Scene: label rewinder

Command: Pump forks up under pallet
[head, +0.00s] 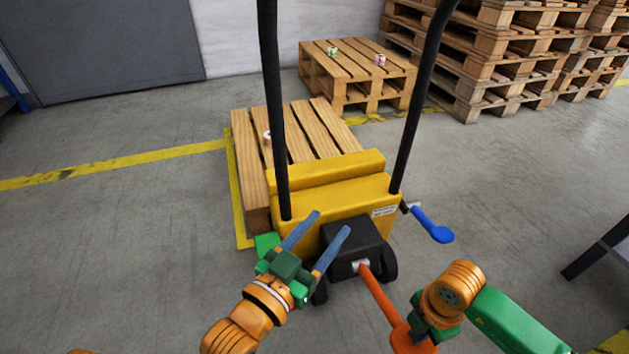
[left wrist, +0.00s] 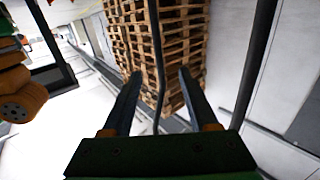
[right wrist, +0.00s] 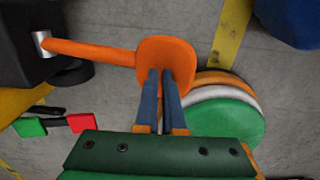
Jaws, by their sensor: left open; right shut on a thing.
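The yellow pallet truck (head: 330,200) has two black upright bars and stands against the near end of a wooden pallet (head: 250,180). Its forks are hidden by the truck body and pallet. An orange lever (head: 375,293) comes out of the black housing (head: 350,240) toward me and ends in a flat orange paddle (right wrist: 165,52). My right gripper (right wrist: 165,75) is shut on this paddle. In the head view its fingertips are hidden. My left gripper (head: 332,222) is open and empty, in front of the truck's left side; its spread fingers show in the left wrist view (left wrist: 160,75).
A blue handle (head: 432,224) sticks out at the truck's right. Green (right wrist: 30,127) and red (right wrist: 80,123) pedals sit near the housing. Another pallet (head: 355,70) with small rolls and tall pallet stacks (head: 500,60) stand behind. Floor at left is clear.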

